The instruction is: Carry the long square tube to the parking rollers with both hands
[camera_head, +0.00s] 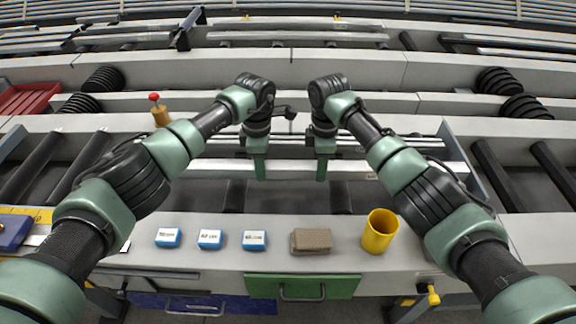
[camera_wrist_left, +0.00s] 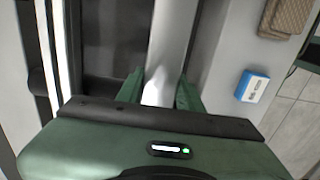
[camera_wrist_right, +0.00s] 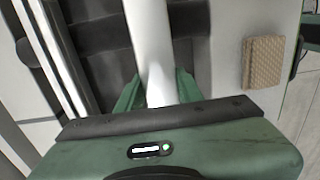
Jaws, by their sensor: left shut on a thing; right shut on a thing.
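The long square tube (camera_head: 290,169) is pale and bright, and lies crosswise in front of me over the runout table. It also shows in the left wrist view (camera_wrist_left: 172,45) and the right wrist view (camera_wrist_right: 150,40). My left gripper (camera_head: 258,168) and my right gripper (camera_head: 322,168) are both shut on it, a short way apart near its middle. Dark rollers stand at the left (camera_head: 38,162) and the right (camera_head: 493,172), with more (camera_head: 236,194) below the tube. I cannot tell which are the parking rollers, or whether the tube touches anything beneath.
On the front ledge stand several blue-and-white boxes (camera_head: 210,240), a brown block (camera_head: 311,241) and a yellow cup (camera_head: 380,231). A red-topped knob (camera_head: 155,98) rises behind my left arm. More bars (camera_head: 300,40) lie on racks at the back.

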